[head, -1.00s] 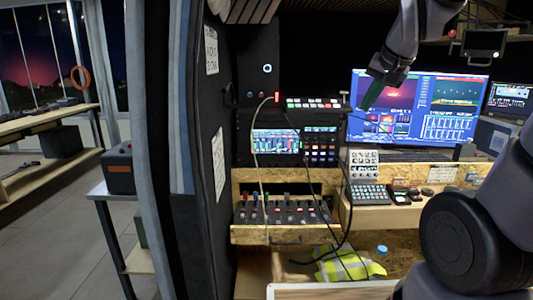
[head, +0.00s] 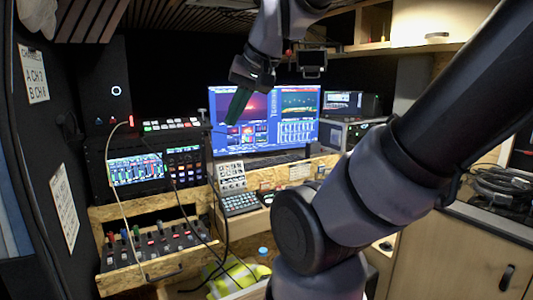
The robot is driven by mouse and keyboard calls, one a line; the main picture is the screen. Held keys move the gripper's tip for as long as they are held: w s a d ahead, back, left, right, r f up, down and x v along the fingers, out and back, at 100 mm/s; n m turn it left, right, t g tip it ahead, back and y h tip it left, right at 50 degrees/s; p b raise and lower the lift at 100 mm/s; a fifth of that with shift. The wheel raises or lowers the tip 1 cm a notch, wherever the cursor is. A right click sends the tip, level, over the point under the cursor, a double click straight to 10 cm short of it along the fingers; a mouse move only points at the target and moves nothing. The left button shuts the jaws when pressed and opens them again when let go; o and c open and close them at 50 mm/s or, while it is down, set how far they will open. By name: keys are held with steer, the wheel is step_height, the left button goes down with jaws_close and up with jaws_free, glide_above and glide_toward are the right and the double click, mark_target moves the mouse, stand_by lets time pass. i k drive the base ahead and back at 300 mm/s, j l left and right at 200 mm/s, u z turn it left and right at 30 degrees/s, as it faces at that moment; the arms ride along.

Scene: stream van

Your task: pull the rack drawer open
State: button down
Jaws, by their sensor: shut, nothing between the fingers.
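The rack drawer is a wooden chipboard drawer with a front panel (head: 125,281) at the lower left of the head view, below the black rack. A dark handle (head: 165,274) is on its front. The front stands forward of the rack, and a control panel with coloured knobs (head: 155,242) shows behind it. A pale cable and dark cables hang across the drawer. My gripper (head: 236,108) has dark green fingers, shut and empty, pointing down in front of the left part of the monitor. It is up and to the right of the drawer, apart from the handle.
The rack unit (head: 140,170) with lit screens stands above the drawer. The monitor (head: 290,110) and a keypad (head: 240,203) are right of it. A yellow vest (head: 225,285) lies low beside the drawer. My arm hides much of the desk. A counter with coiled cables (head: 500,185) is at right.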

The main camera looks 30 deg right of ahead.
mark_target(351, 142)
steer(key=z, duration=1.65)
steer(key=i+j, duration=0.15)
steer(key=i, duration=0.3)
steer(key=i+j+z, duration=0.1)
steer(key=i, duration=0.3)
steer(key=i+j, duration=0.25)
steer(key=i, duration=0.2)
steer(key=z, duration=0.05)
